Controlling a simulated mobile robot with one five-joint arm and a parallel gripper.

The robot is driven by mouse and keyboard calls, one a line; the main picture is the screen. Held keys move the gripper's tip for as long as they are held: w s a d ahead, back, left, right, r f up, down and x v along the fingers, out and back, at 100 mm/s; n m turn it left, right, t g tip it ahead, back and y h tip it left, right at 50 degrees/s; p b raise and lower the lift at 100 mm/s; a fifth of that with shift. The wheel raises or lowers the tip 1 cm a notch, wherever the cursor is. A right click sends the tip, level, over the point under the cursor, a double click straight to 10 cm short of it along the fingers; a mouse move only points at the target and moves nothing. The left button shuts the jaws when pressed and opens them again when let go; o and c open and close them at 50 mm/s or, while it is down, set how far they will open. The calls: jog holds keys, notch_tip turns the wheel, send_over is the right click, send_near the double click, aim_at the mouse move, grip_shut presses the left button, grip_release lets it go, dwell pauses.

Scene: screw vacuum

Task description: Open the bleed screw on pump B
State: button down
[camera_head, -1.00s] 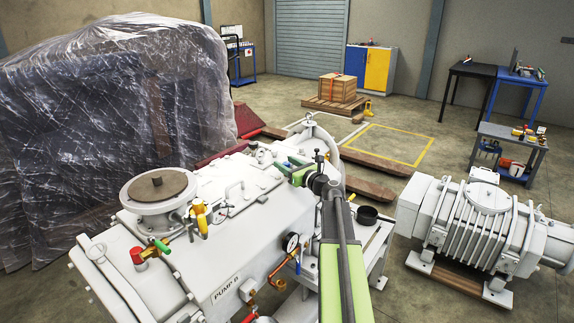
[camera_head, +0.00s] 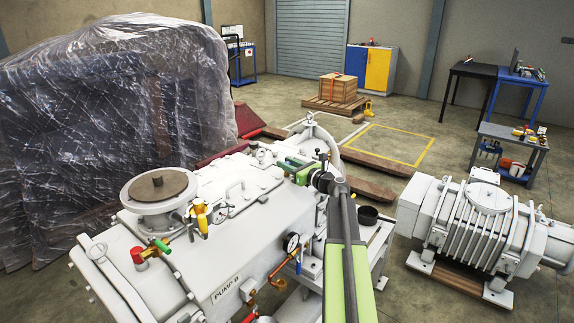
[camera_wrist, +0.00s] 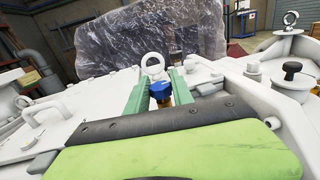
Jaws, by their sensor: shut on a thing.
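Pump B (camera_head: 222,271) is the large white machine in front of me, with its name on a label (camera_head: 226,287) on the near side. In the wrist view, a screw with a blue head (camera_wrist: 160,90) and a brass body stands upright on the white top. The green fingers of my gripper (camera_wrist: 160,78) stand on either side of the blue head and are shut on it. In the head view my gripper (camera_head: 287,166) is at the pump's far right top; the screw is hidden there.
A white lifting eye (camera_wrist: 152,63) stands just behind the blue head. A pressure gauge (camera_head: 293,242) and copper pipe are on the pump's right side. A plastic-wrapped load (camera_head: 110,120) stands left, and another white pump (camera_head: 487,228) sits on the floor at right.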

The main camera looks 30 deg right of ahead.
jog(key=n+g+y, duration=0.1)
jog(key=n+y, duration=0.1)
jog(key=n+g+y, duration=0.1)
jog(key=n+y, duration=0.1)
jog(key=y, duration=0.1)
jog(key=n+g+y, duration=0.2)
jog(key=y, duration=0.1)
jog(key=shift+w+d, duration=0.2)
jog(key=shift+d, duration=0.05)
jog(key=n+g+y, duration=0.1)
jog(key=g+y, duration=0.1)
jog(key=n+g+y, duration=0.2)
jog(key=shift+s+a+n, duration=0.1)
jog(key=shift+a+n, duration=0.05)
jog(key=shift+n, duration=0.15)
jog(key=shift+n+g+y, duration=0.4)
jog(key=shift+n+g, duration=0.1)
jog(key=shift+g, duration=0.4)
jog(key=shift+s+a, duration=0.1)
jog(key=shift+a, duration=0.05)
jog(key=c, duration=1.1)
grip_release()
